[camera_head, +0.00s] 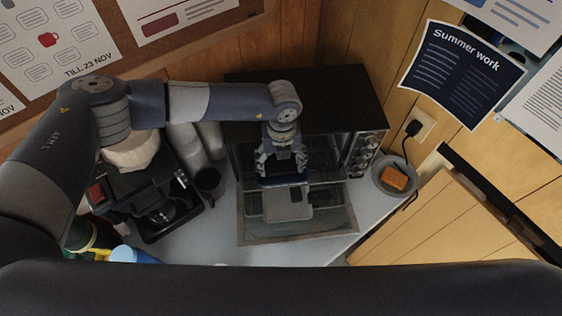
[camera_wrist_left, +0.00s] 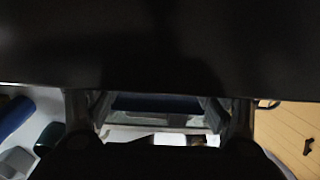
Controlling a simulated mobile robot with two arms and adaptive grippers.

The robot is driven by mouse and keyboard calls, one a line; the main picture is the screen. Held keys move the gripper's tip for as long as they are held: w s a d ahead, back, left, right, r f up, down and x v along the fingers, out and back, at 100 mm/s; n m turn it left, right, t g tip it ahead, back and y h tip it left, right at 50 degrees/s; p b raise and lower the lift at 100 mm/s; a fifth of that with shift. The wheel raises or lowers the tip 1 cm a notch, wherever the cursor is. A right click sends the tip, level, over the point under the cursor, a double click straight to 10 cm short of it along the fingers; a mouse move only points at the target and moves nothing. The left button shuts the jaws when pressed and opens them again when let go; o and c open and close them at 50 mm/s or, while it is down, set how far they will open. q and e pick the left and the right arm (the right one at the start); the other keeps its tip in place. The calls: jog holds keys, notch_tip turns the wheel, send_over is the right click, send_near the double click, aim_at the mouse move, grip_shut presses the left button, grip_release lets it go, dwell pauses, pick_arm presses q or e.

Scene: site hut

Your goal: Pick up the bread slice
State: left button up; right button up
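An orange-brown piece (camera_head: 395,178), the only thing I see that looks like the bread slice, lies on a round grey plate (camera_head: 378,180) at the right, beside the oven. I cannot tell its kind for sure. My left gripper (camera_head: 283,172) is at the front of the black toaster oven (camera_head: 300,100), well left of the plate. Its fingers are wide apart, also in the left wrist view (camera_wrist_left: 157,108). A dark blue bar and a light grey flat piece (camera_head: 287,204) show between and below them; I see no clear grip on either. My right gripper is out of view.
The oven's glass door (camera_head: 300,230) is folded down over the white counter. A black coffee machine (camera_head: 150,200), cups (camera_head: 209,140) and a dark mug (camera_head: 208,181) stand left. A socket with a plug (camera_head: 415,128) is behind the plate.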

pick_arm(q)
jog(key=shift+w, duration=0.1)
jog(key=shift+c, duration=0.3)
jog(key=c, duration=0.5)
jog(key=shift+c, duration=0.2)
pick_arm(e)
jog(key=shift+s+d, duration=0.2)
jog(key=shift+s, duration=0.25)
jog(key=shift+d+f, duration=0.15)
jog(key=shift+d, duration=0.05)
